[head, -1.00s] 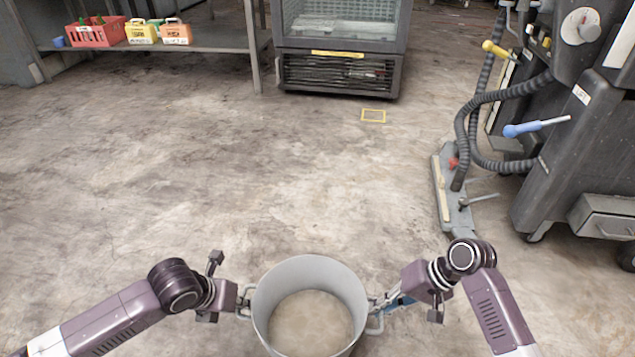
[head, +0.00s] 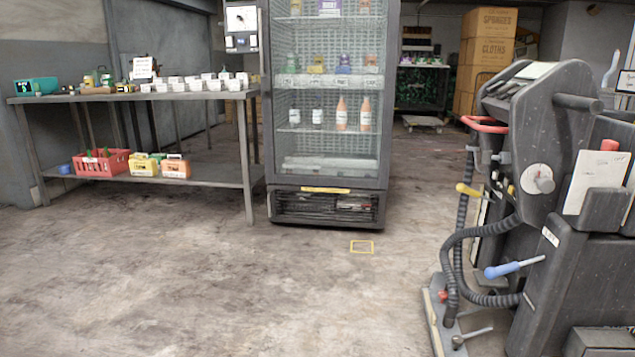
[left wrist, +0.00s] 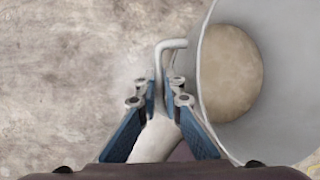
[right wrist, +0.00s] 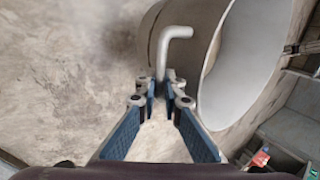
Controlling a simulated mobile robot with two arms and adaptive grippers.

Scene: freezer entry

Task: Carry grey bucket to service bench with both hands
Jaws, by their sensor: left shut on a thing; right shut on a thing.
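The grey bucket is out of the head view; it shows in the left wrist view (left wrist: 285,125) and the right wrist view (right wrist: 235,75). A pale, tan round area shows inside it in the left wrist view. My left gripper (left wrist: 161,85) is shut on one bent side handle (left wrist: 172,44). My right gripper (right wrist: 161,82) is shut on the other side handle (right wrist: 174,33). The bucket's underside is hidden. A grey metal bench (head: 120,97), probably the service bench, stands at the left in the head view, with small goods on top.
A glass-door fridge (head: 330,100) stands right of the bench, with a yellow floor mark (head: 362,247) before it. A dark floor-cleaning machine (head: 560,180) with hoses blocks the right side. A red basket (head: 103,163) sits on the bench's lower shelf. Open concrete floor lies ahead.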

